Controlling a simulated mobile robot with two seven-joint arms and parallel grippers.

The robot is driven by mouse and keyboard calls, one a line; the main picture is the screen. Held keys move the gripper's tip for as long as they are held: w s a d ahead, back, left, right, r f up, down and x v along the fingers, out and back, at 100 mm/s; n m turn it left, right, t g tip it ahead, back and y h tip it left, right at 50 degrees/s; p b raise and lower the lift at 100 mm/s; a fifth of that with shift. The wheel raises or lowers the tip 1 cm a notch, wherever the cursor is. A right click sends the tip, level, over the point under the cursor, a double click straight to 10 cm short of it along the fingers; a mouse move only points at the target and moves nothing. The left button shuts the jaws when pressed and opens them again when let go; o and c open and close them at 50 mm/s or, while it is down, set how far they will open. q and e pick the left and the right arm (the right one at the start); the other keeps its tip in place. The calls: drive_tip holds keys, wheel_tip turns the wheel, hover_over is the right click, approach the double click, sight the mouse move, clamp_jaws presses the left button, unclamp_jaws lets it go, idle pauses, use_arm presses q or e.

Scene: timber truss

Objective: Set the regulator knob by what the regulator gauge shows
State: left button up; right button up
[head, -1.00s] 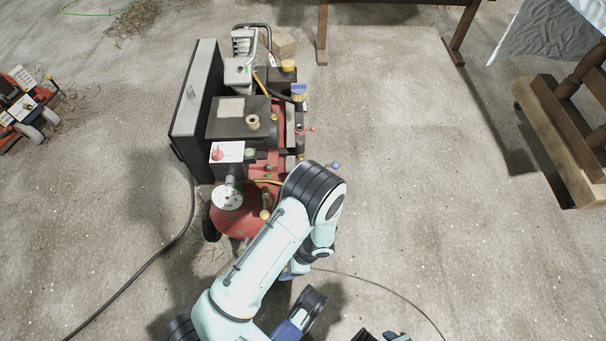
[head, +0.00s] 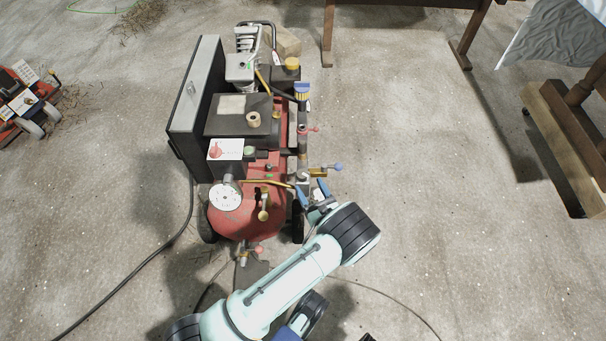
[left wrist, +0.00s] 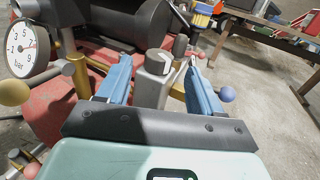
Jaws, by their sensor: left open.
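The compressor (head: 245,222) has a red tank. A round white gauge (head: 224,197) on its front shows in the head view. A white dial marked in bar (left wrist: 28,48) is at the upper left of the left wrist view; its needle is too small for me to read surely. My left gripper (head: 313,192) is open at the compressor's right side, its blue fingers pointing at the fittings. In the left wrist view, a grey slotted knob (left wrist: 155,78) stands between the open fingers (left wrist: 158,62), with gaps on both sides. I cannot tell surely that it is the regulator knob.
A brass valve with a blue ball end (head: 338,167) sticks out right of the compressor, close to my fingers. Several other ball-ended levers are around it. A black cable (head: 125,270) lies on the floor at left.

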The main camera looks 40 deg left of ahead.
sight(305, 178)
use_arm(q)
drive_tip(key=b+x, duration=0.1)
drive_tip(key=x, duration=0.5)
drive_tip(key=shift+w+a, duration=0.1)
drive_tip(key=shift+a, duration=0.15)
use_arm(e)
drive_tip(key=s+f, duration=0.1)
drive_tip(key=s+f+g, duration=0.1)
drive_tip(key=s, duration=0.1)
drive_tip(key=shift+s+d, duration=0.1)
drive_tip(key=shift+d, duration=0.1)
use_arm(q)
drive_tip(key=c, duration=0.9)
